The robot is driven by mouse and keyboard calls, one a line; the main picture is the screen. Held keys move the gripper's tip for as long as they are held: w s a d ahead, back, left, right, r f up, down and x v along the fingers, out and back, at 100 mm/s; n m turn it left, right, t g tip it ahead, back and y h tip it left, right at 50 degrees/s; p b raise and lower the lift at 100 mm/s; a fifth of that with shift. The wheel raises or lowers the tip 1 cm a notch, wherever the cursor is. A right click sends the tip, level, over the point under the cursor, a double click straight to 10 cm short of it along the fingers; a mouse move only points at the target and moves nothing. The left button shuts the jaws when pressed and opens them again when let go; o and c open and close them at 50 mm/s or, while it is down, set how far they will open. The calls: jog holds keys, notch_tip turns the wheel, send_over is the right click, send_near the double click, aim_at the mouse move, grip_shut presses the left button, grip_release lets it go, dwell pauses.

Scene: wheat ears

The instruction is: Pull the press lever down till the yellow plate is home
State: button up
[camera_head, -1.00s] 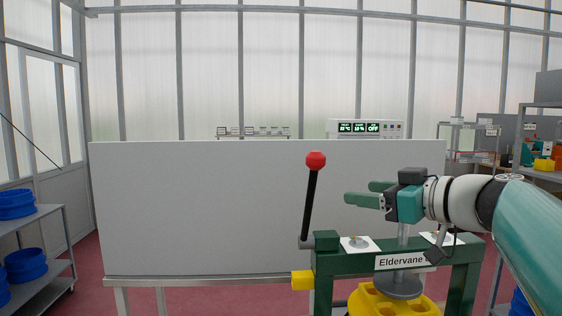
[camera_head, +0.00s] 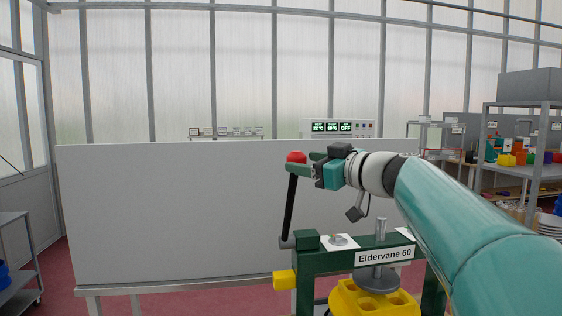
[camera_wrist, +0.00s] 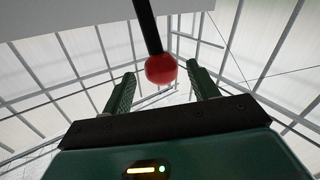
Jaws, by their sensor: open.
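The press lever (camera_head: 290,207) is a black rod with a red ball knob (camera_head: 295,157), standing nearly upright at the left of the green press frame (camera_head: 309,262). My gripper (camera_head: 302,162) is open at the knob. In the wrist view the red knob (camera_wrist: 161,69) lies between the two green fingers (camera_wrist: 160,88), near their tips, with a gap on both sides. A yellow plate with round holes (camera_head: 370,300) sits low inside the press, under a grey round pressing disc (camera_head: 377,280). Its lower part is cut off by the picture edge.
A yellow block (camera_head: 285,280) sticks out at the press's left side. A large pale panel (camera_head: 180,215) stands behind the press. Shelves with coloured items (camera_head: 520,150) stand at the right. Air left of the lever is clear.

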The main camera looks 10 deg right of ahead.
aim_at(297, 161)
jog(key=shift+x, duration=1.75)
jog(key=shift+a, duration=0.1)
grip_shut()
jog(key=shift+s+f, duration=0.1)
jog(key=shift+s, duration=0.1)
